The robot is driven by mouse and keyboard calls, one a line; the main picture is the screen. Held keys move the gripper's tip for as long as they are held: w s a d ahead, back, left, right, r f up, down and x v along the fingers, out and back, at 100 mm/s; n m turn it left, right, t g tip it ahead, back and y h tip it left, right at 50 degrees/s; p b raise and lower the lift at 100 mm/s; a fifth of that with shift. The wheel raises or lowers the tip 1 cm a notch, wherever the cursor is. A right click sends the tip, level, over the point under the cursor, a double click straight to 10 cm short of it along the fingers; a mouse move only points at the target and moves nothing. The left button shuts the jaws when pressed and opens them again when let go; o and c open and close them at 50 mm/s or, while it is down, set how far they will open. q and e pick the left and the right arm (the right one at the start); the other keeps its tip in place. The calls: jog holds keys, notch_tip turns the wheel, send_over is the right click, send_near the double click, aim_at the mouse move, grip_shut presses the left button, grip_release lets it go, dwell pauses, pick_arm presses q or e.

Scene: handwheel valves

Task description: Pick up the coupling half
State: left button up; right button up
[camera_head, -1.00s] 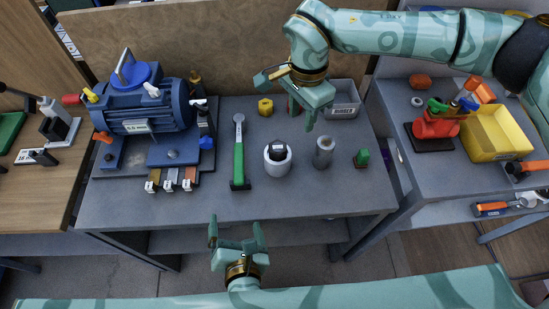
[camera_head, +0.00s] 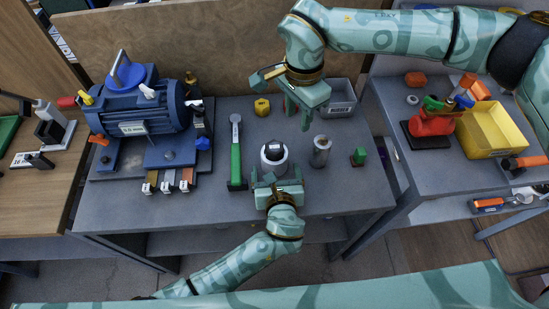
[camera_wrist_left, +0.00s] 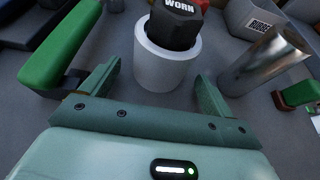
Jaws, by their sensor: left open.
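A white round cup-like piece (camera_head: 274,167) stands on the grey bench with a black part marked WORN (camera_head: 273,151) in it; both show in the left wrist view (camera_wrist_left: 166,68) (camera_wrist_left: 176,25). A grey metal cylinder (camera_head: 320,151) stands upright to their right, also in the left wrist view (camera_wrist_left: 265,60). I cannot tell for certain which is the coupling half. My left gripper (camera_head: 276,178) is open and empty, its fingers pointing at the white piece, one toward each side, with no clear contact. My right gripper (camera_head: 284,95) is open above the back of the bench.
A green block (camera_head: 358,156) stands right of the cylinder. A yellow nut-like part (camera_head: 262,107) and a grey bin (camera_head: 342,94) are behind. A blue motor (camera_head: 135,105) fills the bench's left.

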aim_at(275, 154)
pick_arm(q)
jog(key=shift+x, duration=1.15)
jog(key=shift+s, duration=0.1)
jog(key=shift+c, duration=1)
jog(key=c, duration=1.1)
notch_tip(275, 154, up, 9)
jog(key=shift+r, duration=0.2)
jog(key=shift+f, duration=4.45)
jog(key=shift+f, duration=0.2)
